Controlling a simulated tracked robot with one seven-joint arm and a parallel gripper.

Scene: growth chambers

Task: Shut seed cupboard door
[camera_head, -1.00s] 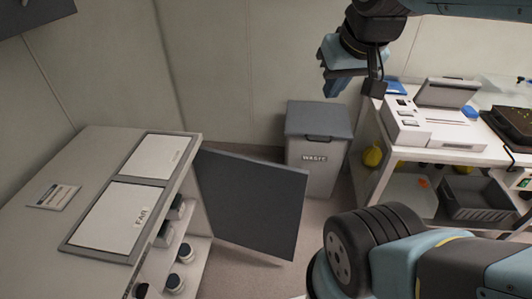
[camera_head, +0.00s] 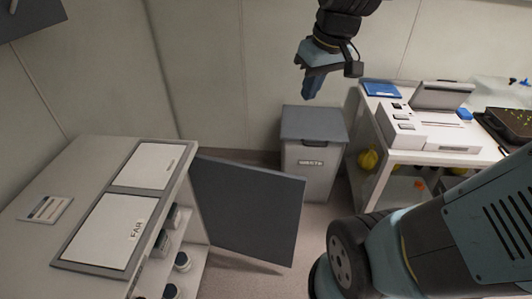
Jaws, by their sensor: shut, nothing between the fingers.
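The seed cupboard (camera_head: 75,170) is a pale cabinet at the left, with its front side open. Its dark grey door (camera_head: 248,212) stands swung out from the far front edge, wide open. Several jars (camera_head: 182,262) show on the shelves inside. My gripper (camera_head: 308,92) is shut and empty, pointing down at the upper middle. In the picture it is above the waste bin and above the door's outer edge, apart from both. How far it is from the door in depth is hard to tell.
A grey-lidded waste bin (camera_head: 308,160) stands behind the door. A white bench (camera_head: 370,150) at the right carries a white instrument (camera_head: 425,130) and a blue item (camera_head: 381,88). Yellow objects (camera_head: 368,160) sit beneath it. Open floor shows right of the door.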

